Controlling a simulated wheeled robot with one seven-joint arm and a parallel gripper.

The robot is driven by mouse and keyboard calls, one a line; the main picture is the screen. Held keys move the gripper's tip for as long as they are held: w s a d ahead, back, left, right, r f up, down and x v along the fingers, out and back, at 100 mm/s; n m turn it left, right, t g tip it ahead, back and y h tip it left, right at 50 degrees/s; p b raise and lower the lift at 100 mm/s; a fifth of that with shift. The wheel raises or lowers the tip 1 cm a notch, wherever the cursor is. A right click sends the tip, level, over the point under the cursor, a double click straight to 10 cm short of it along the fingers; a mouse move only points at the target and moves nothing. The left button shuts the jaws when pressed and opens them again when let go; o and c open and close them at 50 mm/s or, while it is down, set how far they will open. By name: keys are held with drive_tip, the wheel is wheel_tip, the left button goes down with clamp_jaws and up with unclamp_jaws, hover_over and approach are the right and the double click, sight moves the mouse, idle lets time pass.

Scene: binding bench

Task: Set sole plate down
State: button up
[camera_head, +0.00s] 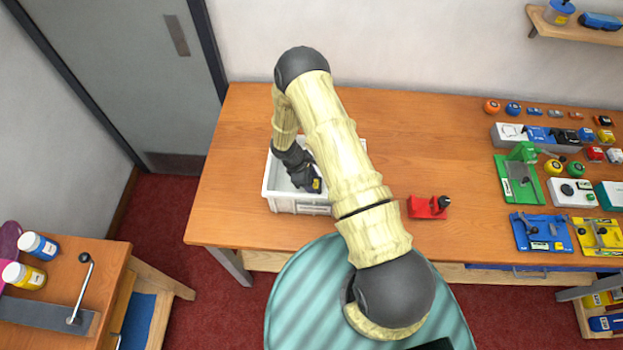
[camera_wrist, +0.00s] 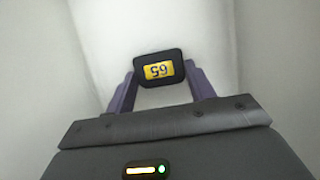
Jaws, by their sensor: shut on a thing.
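The sole plate (camera_wrist: 158,69) is a small dark block with rounded corners and a yellow number label on its face. My gripper (camera_wrist: 160,82) is shut on it, with one purple finger at each side. In the head view the plate's yellow label (camera_head: 316,186) shows at the end of my gripper (camera_head: 309,183), inside the white bin (camera_head: 300,207). Pale bin walls surround the plate in the wrist view. I cannot tell whether its underside touches the bin floor. My arm hides part of the bin.
The bin stands on the left of the wooden bench (camera_head: 231,190). A red tool (camera_head: 426,208) lies right of my arm. A green press (camera_head: 518,176), a blue fixture (camera_head: 541,233) and several small parts crowd the right side.

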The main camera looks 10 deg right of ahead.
drive_tip(key=shift+f, duration=0.1)
drive_tip(key=o, duration=1)
drive_tip(key=shift+r, duration=0.2)
drive_tip(key=shift+w+r, duration=0.1)
drive_tip(key=shift+w, duration=0.05)
drive_tip(key=b+v, duration=0.4)
drive_tip(key=v, duration=0.7)
drive_tip(key=shift+r+b, duration=0.3)
drive_tip(key=shift+b, duration=0.1)
drive_tip(key=shift+a+r, duration=0.1)
